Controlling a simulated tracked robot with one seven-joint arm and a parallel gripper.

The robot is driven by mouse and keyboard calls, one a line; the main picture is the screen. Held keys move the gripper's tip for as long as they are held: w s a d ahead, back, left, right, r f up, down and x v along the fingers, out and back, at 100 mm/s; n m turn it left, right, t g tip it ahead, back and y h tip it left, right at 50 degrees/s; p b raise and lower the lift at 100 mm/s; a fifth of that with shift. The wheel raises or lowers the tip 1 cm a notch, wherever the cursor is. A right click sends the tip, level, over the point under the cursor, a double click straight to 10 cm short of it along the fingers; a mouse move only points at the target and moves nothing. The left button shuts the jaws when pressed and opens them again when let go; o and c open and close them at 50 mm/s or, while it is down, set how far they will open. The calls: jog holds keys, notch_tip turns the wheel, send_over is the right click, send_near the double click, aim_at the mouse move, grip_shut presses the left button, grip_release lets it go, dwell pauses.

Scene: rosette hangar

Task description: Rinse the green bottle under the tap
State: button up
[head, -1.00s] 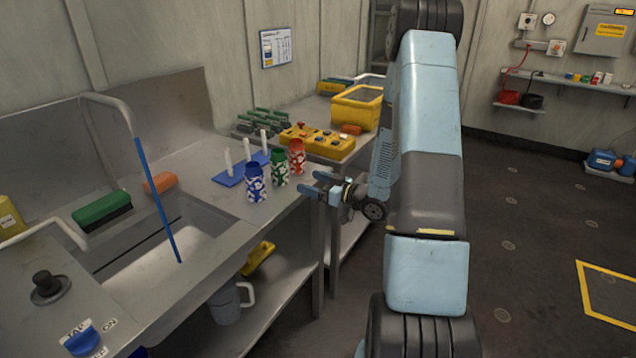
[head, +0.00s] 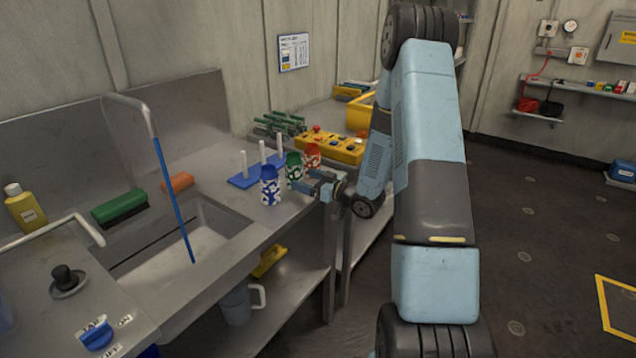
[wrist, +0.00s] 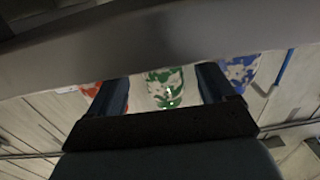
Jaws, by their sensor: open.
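The green-and-white patterned bottle (head: 293,167) stands upright on the counter between a blue one (head: 269,188) and a red one (head: 312,154). My gripper (head: 307,185) is open beside the green bottle on its right side. In the wrist view the green bottle (wrist: 163,88) shows between my two fingers, with free room on both sides. The grey tap pipe (head: 128,101) arches over the sink (head: 205,240), and a straight blue line runs from its end into the basin. A blue tap knob (head: 95,333) with ON and OFF labels sits at the front left.
A blue peg rack (head: 243,181) with white pegs stands behind the bottles. A green brush (head: 120,208) and an orange block (head: 177,183) lie at the sink's back edge. A yellow box with buttons (head: 335,147) lies behind. A grey mug (head: 237,303) stands on the lower shelf.

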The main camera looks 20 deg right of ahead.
aim_at(301, 164)
jog(key=shift+x, duration=2.2)
jog(key=shift+c, duration=0.5)
jog(key=c, duration=0.7)
jog(key=shift+c, duration=0.8)
jog(key=shift+r, duration=2.5)
jog(key=shift+s, duration=0.1)
